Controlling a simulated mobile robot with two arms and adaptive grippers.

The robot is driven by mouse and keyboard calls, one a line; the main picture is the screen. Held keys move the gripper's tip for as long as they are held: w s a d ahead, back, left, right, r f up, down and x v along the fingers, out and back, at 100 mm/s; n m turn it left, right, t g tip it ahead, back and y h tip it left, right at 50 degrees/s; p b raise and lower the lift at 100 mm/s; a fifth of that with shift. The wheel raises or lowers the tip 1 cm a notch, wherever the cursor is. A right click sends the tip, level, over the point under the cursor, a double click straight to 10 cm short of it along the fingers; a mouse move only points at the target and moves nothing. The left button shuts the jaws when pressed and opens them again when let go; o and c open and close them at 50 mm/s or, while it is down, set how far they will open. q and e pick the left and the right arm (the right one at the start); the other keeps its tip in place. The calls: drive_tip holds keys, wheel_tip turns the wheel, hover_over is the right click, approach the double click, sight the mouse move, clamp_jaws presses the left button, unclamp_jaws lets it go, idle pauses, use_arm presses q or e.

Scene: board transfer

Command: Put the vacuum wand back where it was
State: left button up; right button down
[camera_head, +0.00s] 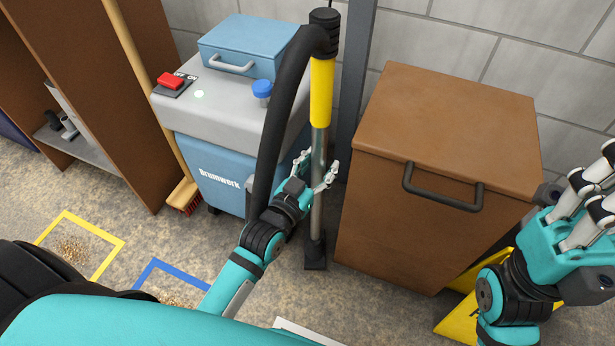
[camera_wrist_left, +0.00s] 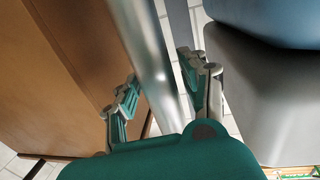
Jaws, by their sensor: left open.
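The vacuum wand (camera_head: 321,95) stands upright with a black top, yellow grip, steel tube and black foot on the floor, in front of a dark grey post (camera_head: 357,75). A thick black hose (camera_head: 277,120) bends down from its top. My left gripper (camera_head: 318,163) is open with its fingers on either side of the steel tube. In the left wrist view the tube (camera_wrist_left: 148,50) runs between the fingers, and a gap shows beside it. My right gripper (camera_head: 590,195) is at the right edge, partly cut off, away from the wand; its opening is unclear.
The grey and blue vacuum machine (camera_head: 215,110) stands left of the wand. A brown cabinet (camera_head: 440,130) with a black handle stands close on the right. A broom (camera_head: 150,80) leans at the left. Yellow (camera_head: 65,217) and blue (camera_head: 150,265) floor outlines hold debris. A yellow object (camera_head: 460,315) lies low right.

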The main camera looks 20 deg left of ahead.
use_arm(q)
drive_tip(key=s+a, duration=0.2)
drive_tip(key=s, duration=0.8)
drive_tip(key=shift+s+r, duration=0.2)
drive_tip(key=shift+s, duration=0.15)
drive_tip(key=shift+r, duration=0.1)
